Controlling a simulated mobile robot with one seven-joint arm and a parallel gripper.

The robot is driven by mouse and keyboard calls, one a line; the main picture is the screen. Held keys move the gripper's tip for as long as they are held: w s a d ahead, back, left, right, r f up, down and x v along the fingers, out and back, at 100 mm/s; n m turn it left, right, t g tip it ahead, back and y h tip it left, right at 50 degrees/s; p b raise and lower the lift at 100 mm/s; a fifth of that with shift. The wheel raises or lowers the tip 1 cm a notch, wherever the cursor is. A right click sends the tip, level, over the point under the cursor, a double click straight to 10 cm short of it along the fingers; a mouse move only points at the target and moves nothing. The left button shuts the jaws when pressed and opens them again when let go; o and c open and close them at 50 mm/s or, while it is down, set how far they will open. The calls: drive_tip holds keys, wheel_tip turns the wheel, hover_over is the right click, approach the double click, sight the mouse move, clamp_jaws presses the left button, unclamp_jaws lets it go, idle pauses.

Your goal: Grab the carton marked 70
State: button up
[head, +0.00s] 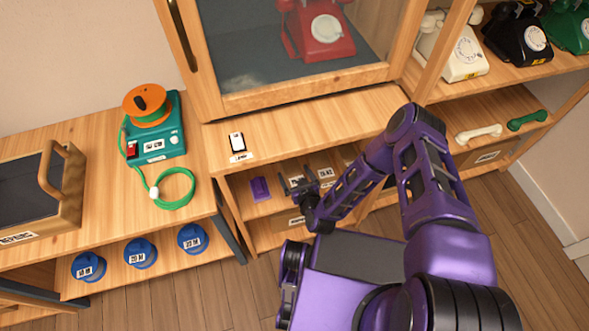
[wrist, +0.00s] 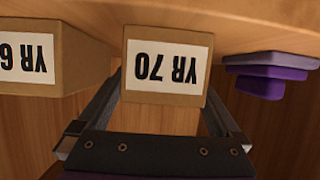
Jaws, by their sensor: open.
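The carton marked YR 70 (wrist: 167,66) is a small brown box with a white label, which reads upside down in the wrist view. It stands in the middle of that view, on the shelf. My gripper (wrist: 162,100) is open, with one finger toward each side of this carton; I cannot tell whether either finger touches it. In the head view my gripper (head: 298,188) is at the front of the low shelf and largely hides the carton.
A second carton (wrist: 50,58), its label partly cut off, stands close beside it; it also shows in the head view (head: 325,175). A purple object (wrist: 268,72) lies on the other side, with a gap. The cabinet top (head: 300,125) is just above this shelf.

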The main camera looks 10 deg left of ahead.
drive_tip(key=shift+c, duration=0.3)
drive_tip(key=c, duration=1.5)
drive_tip(key=shift+r, duration=0.1)
